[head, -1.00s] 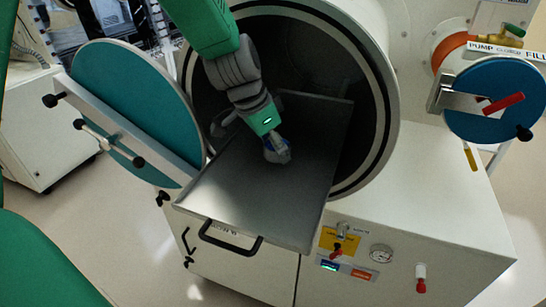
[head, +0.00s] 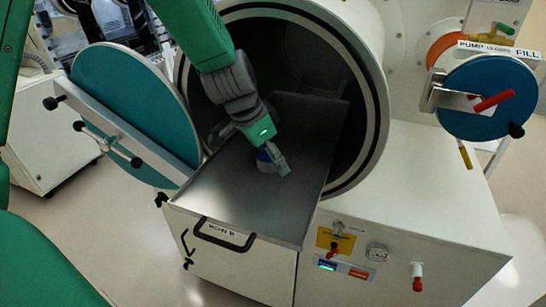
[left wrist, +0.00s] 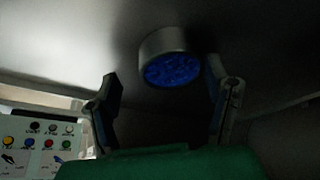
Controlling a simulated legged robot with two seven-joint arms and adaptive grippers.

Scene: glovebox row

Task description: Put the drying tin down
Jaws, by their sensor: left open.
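The drying tin (left wrist: 163,56) is a short grey round tin with blue contents. In the left wrist view it is against the grey metal tray, between and slightly beyond my fingertips, with gaps on both sides. In the head view its blue part (head: 263,160) shows beside my left gripper (head: 273,163), which partly hides it. My left gripper is open; its two fingers also show in the left wrist view (left wrist: 163,80). The sliding tray (head: 225,200) extends from the round chamber opening. My right gripper is not in view.
The chamber rim (head: 381,120) curves closely around the tray and arm. A teal round door (head: 125,95) stands open at left. The tray's front part is bare, with a black handle (head: 225,238).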

